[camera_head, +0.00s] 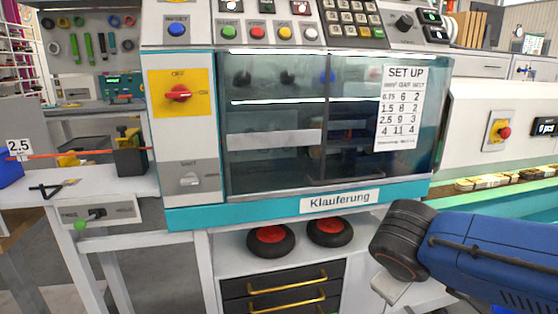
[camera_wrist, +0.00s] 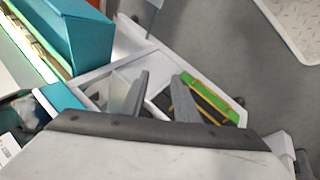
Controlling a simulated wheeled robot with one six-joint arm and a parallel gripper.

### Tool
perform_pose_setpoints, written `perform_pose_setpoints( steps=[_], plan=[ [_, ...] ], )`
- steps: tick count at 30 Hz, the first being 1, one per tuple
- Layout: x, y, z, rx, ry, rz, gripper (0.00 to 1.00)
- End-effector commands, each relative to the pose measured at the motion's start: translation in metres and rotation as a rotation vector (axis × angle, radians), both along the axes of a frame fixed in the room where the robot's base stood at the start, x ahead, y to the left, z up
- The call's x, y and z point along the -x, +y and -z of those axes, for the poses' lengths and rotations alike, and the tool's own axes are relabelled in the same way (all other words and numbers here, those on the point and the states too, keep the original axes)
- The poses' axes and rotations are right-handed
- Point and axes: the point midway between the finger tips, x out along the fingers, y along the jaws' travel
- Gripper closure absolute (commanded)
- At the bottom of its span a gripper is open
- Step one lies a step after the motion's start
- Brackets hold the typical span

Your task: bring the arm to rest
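My blue arm with a dark joint reaches in from the right in the head view, in front of the machine's lower right corner. My gripper (camera_wrist: 160,80) shows in the wrist view with its two grey fingers apart and nothing between them. I cannot tell the gap between fingers and frame. The fingers cannot be made out in the head view.
A machine (camera_head: 190,215) with a glass front and a "Klauferung" label stands in the middle. Two black reels with red hubs (camera_head: 271,234) (camera_head: 329,226) lie on the shelf below, above drawers (camera_head: 283,290). A conveyor (camera_head: 500,203) runs at right. Grey floor (camera_wrist: 245,55) is open in the wrist view.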

Motion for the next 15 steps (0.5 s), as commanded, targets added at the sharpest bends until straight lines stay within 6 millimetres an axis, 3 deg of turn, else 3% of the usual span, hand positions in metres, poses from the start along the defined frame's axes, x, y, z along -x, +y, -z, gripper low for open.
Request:
perform_pose_setpoints(
  steps=[6, 15],
  plan=[
    [0.029, -0.022, 0.015, -0.16, 0.033, 0.145, 0.72],
    [0.06, -0.031, 0.028, -0.39, 0.025, 0.322, 0.72]
  ],
)
